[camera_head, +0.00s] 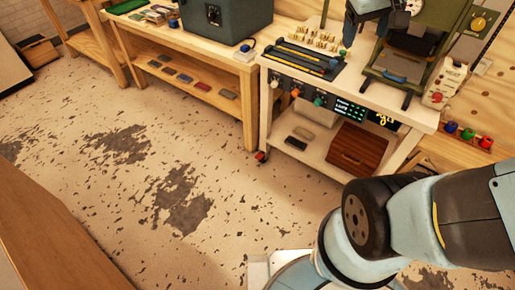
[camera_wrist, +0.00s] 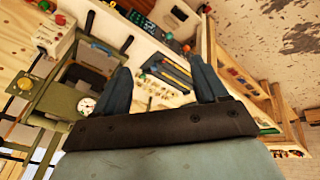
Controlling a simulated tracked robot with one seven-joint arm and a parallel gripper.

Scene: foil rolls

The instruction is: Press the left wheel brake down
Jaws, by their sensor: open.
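My arm hides the cart's lower right corner in the head view.
On the cart top are a black tool tray (camera_head: 304,60) and a green press-like machine (camera_head: 412,45). A brown wooden box (camera_head: 358,149) sits on its lower shelf. A longer bench (camera_head: 190,78) adjoins at left. The stained floor (camera_head: 160,190) before the caster is clear.

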